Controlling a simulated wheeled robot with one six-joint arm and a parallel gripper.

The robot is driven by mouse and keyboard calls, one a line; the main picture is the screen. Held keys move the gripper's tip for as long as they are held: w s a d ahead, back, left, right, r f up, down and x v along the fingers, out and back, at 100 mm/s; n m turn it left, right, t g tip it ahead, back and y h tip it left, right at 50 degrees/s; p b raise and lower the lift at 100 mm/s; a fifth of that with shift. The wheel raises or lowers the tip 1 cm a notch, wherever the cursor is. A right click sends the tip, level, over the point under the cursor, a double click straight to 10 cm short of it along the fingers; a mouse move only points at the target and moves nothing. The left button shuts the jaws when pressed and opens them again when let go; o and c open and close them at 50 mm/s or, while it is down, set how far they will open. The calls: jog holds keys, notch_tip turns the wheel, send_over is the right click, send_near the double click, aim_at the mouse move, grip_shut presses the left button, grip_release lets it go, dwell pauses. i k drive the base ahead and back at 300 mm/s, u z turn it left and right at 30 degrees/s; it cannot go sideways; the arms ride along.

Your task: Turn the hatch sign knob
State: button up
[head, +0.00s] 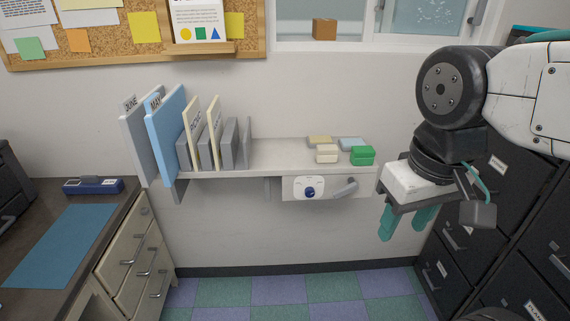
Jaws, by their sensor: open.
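A dark blue round knob (310,192) sits on a small white plate (298,183) fixed to the front of a panel below the wall shelf. Small marks on the plate are too small to read. My gripper (405,222) hangs to the right of the knob, past the shelf's right end, with its teal fingers pointing down. It is open, with nothing seen between the fingers, and is apart from the knob. No hatch sign can be made out clearly.
A curved grey handle (345,188) sits just right of the knob. The shelf (270,153) above holds folders (168,130) and small boxes, including a green one (362,155). Dark filing cabinets (460,225) stand at right, a desk (120,215) at left. The floor between is clear.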

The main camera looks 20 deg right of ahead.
aim_at(309, 191)
jog(key=z, duration=1.15)
jog(key=k, duration=0.9)
jog(key=u, duration=1.2)
jog(key=i, duration=0.5)
jog(key=u, duration=0.05)
